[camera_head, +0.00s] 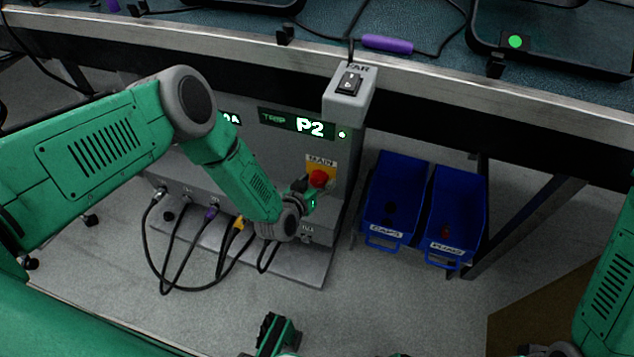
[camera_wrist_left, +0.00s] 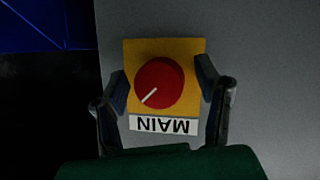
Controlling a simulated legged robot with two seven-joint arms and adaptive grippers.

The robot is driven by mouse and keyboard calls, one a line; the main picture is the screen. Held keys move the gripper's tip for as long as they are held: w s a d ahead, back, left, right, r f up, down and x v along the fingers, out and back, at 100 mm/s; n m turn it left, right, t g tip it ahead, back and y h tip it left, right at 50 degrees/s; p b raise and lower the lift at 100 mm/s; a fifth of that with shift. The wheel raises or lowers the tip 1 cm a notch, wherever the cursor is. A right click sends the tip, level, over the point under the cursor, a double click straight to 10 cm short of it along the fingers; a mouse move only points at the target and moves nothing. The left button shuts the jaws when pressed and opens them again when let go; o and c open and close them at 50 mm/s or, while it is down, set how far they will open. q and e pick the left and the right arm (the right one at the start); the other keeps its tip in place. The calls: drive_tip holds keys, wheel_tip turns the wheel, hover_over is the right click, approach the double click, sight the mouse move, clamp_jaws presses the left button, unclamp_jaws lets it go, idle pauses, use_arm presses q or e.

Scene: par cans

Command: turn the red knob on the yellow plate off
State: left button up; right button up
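The red knob (camera_head: 319,178) sits on the yellow plate (camera_head: 326,163) labelled MAIN, on the front of a grey box. In the left wrist view the plate (camera_wrist_left: 193,50) appears upside down, and the white line on the knob (camera_wrist_left: 160,82) points to lower left, towards the label. My left gripper (camera_head: 312,192) is right in front of the plate. In the left wrist view its fingers (camera_wrist_left: 165,95) are open, one on each side of the knob, with visible gaps to it. A green and black part at the bottom edge may belong to my right gripper; it is mostly cut off.
The grey box has a lit P2 display (camera_head: 311,127) and a rocker switch (camera_head: 349,83) on top. Black cables (camera_head: 160,255) hang from its lower front. Two blue bins (camera_head: 393,205) stand to its right, under a bench (camera_head: 425,70).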

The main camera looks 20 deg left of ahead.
use_arm(q)
drive_tip(key=c, duration=0.8)
drive_tip(key=shift+c, duration=0.2)
drive_tip(key=n+h, duration=0.1)
drive_tip(key=n, duration=0.1)
drive_tip(key=shift+n+h, duration=0.3)
drive_tip(key=shift+h, duration=0.1)
drive_tip(key=n+t+h, duration=0.1)
drive_tip(key=n+h, duration=0.1)
drive_tip(key=n, duration=0.1)
drive_tip(key=shift+f, duration=0.1)
drive_tip(key=n, duration=0.2)
drive_tip(key=n+t+h, duration=0.1)
drive_tip(key=n, duration=0.1)
drive_tip(key=shift+s+t, duration=0.1)
drive_tip(key=shift+t, duration=0.2)
drive_tip(key=n+t, duration=0.1)
drive_tip(key=n, duration=0.3)
drive_tip(key=shift+n+t+h, duration=0.3)
drive_tip(key=shift+n+t, duration=0.1)
